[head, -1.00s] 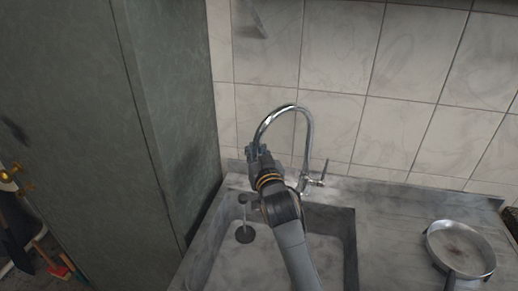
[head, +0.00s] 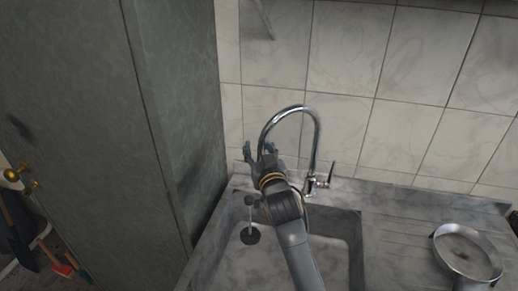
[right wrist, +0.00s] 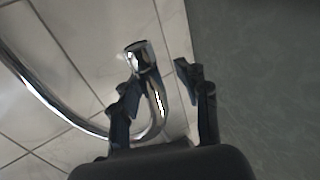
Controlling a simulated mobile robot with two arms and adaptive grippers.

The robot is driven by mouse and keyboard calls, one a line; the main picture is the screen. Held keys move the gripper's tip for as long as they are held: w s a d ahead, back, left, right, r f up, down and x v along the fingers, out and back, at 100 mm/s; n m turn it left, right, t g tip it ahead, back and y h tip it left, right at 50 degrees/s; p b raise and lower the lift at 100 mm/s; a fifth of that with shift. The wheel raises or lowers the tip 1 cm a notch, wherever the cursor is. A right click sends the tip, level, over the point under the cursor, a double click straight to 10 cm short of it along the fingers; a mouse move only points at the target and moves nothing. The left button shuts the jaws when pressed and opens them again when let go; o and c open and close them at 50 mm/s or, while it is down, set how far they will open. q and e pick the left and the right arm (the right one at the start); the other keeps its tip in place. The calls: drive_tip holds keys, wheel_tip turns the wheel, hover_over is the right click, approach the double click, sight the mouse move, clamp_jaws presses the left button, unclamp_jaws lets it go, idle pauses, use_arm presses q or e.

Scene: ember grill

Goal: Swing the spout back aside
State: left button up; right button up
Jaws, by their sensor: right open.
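The chrome spout (head: 317,125) rises at the back of the sink and arches over to the left. Its free end (right wrist: 140,55) shows in the right wrist view, between and beyond the fingers. My right gripper (head: 259,150) is at the lowered left end of the arch, with its fingers spread. In the right wrist view my right gripper (right wrist: 158,82) is open around the spout end; the left finger overlaps the pipe and a gap shows to the right finger. Whether the left finger touches the pipe, I cannot tell. My left gripper is not in view.
The stone sink (head: 358,240) with a dark drain (head: 250,234) lies below my right arm. A tap lever (head: 331,175) stands right of the spout base. A tall grey-green cabinet (head: 170,120) closes off the left. A metal pan (head: 468,250) sits on the right counter.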

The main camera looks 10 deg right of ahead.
drive_tip(key=shift+d+f, duration=0.1)
drive_tip(key=shift+d, duration=0.05)
drive_tip(key=shift+s+f, duration=0.1)
drive_tip(key=shift+s, duration=0.4)
drive_tip(key=s, duration=1.1)
